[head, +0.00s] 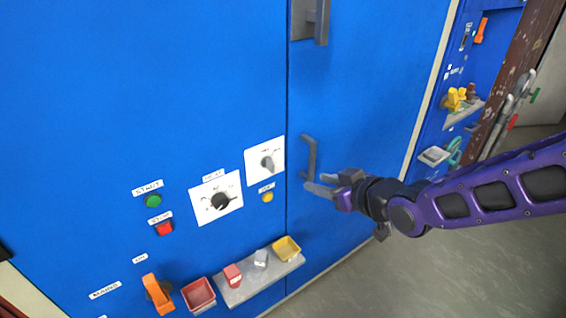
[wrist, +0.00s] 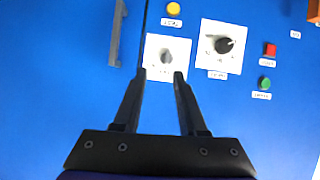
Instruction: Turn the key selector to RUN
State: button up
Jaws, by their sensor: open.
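The key selector (head: 267,162) looks to be the grey knob on the smaller white plate, left of the door seam. Its lettering is too small to read. In the wrist view the grey knob (wrist: 167,57) lies just beyond the fingertips, roughly between their lines. My gripper (head: 322,183) is open and empty, right of the knob and apart from it, in front of the door handle's lower end. In the wrist view the two fingers of my gripper (wrist: 160,75) are spread, with the white plate past their tips.
A grey door handle (head: 309,158) stands out beside my fingers. A black dial (head: 220,201) sits on a larger white plate. Green (head: 153,200), red (head: 164,228) and yellow (head: 267,197) buttons are nearby.

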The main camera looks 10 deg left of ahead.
notch_tip(320, 180, up, 2)
jog(key=s+y, duration=0.1)
jog(key=b, duration=0.5)
send_near(273, 163)
jog(key=x, duration=0.9)
jog(key=shift+a+f, duration=0.1)
jog(key=shift+a, duration=0.05)
jog(key=shift+c, duration=0.2)
grip_shut()
